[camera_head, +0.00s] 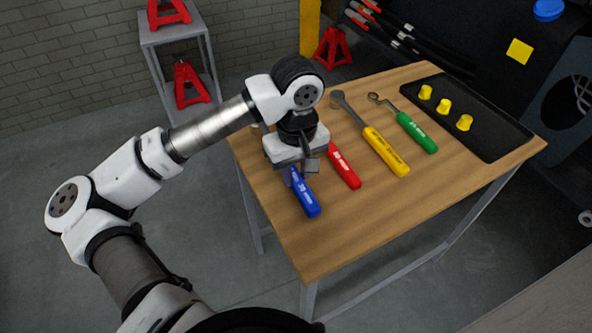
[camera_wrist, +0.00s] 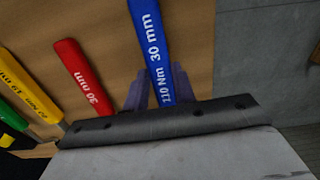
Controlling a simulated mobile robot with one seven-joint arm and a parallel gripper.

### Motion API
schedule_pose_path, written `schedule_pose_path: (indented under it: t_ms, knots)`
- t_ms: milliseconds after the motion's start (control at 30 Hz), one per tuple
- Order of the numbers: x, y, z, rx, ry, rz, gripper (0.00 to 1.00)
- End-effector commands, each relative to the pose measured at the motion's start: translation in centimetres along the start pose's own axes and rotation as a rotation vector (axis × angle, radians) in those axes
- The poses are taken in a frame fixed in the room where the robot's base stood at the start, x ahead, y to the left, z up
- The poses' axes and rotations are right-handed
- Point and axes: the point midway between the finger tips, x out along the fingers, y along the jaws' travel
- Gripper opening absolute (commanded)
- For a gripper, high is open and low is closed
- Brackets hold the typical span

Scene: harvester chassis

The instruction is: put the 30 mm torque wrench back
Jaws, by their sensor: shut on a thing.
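The blue-handled torque wrench (camera_head: 306,197) is at the left edge of the wooden table (camera_head: 330,235). In the wrist view the blue handle (camera_wrist: 149,30) reads "30 mm" and a Nm figure. My gripper (camera_head: 294,170) is over this handle from above, and in the wrist view its two purple fingers (camera_wrist: 160,88) stand on either side of it, shut on it. The head end of the blue wrench is mostly hidden behind my gripper. I cannot tell whether it touches the tabletop.
A red-handled tool (camera_head: 344,167), also marked 30 mm, lies close beside the blue one. A yellow-handled wrench (camera_head: 386,151) and a green-handled one (camera_head: 416,132) lie further right. A black tray (camera_head: 485,135) with yellow caps (camera_head: 444,106) is at the right. The table's front is clear.

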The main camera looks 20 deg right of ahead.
Motion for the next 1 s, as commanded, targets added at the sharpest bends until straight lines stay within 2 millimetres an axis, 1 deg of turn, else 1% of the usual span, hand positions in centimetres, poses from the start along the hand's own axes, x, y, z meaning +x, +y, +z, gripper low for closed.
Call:
schedule_pose_path:
  t_ms: [333, 367, 500, 533, 833, 933, 1000]
  knots:
    - [0.0, 0.0, 0.0, -0.001, 0.002, 0.001, 0.0]
    - [0.0, 0.0, 0.0, -0.001, 0.002, 0.001, 0.3]
    - [0.1, 0.0, 0.0, 0.0, 0.002, 0.0, 0.48]
    - [0.1, 0.0, 0.0, 0.0, 0.001, 0.0, 0.51]
    - [0.0, 0.0, 0.0, 0.0, 0.0, -0.001, 0.51]
    - [-0.8, 0.0, -0.1, 0.0, 0.003, -0.001, 0.51]
    - [-1.9, 0.0, -0.1, 0.0, 0.005, -0.001, 0.51]
